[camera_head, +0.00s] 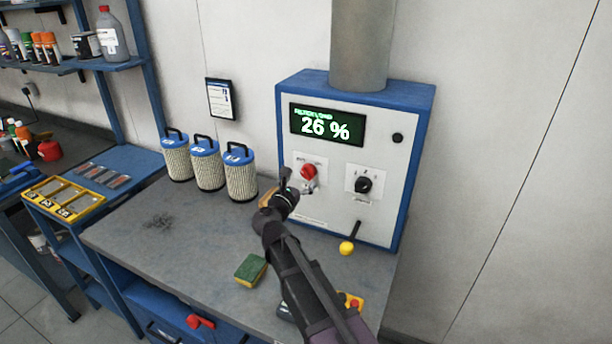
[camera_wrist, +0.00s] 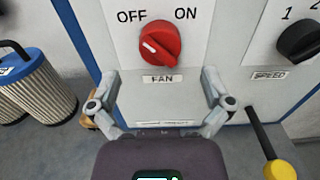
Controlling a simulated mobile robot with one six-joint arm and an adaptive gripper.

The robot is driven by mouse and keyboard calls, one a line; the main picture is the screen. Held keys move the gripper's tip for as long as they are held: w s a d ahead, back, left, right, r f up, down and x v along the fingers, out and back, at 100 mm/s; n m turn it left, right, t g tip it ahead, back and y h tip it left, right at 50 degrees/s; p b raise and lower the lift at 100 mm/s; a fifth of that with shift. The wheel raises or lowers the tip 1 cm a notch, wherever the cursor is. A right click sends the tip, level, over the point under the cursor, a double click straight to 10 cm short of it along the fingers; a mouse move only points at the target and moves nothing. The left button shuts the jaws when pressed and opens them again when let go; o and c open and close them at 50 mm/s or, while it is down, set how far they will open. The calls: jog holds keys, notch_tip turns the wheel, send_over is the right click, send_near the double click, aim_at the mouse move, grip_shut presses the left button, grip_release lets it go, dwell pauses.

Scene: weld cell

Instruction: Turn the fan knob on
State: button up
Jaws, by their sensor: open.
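The red fan knob (camera_head: 308,171) is on the white front of the control box, under the display. In the wrist view the fan knob (camera_wrist: 160,43) sits above a FAN label, with OFF at its upper left and ON at its upper right. Its white mark is on the left, OFF side. My gripper (camera_head: 284,184) is in front of the box, just below and left of the knob. In the wrist view my gripper (camera_wrist: 160,78) is open and empty, its fingers spread below the knob, one to each side, apart from it.
A black speed knob (camera_head: 363,185) is right of the fan knob. A lever with a yellow ball (camera_head: 347,248) sticks out below. Several blue-topped filters (camera_head: 240,176) stand left of the box. A green sponge (camera_head: 250,269) lies on the bench (camera_head: 170,265). The display (camera_head: 327,124) reads 26 %.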

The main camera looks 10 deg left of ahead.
aim_at(305, 176)
jog(key=shift+w+d, duration=0.2)
jog(key=shift+w, duration=0.85)
jog(key=shift+w+d, duration=0.15)
jog(key=shift+w, duration=0.85)
jog(key=c, duration=1.2)
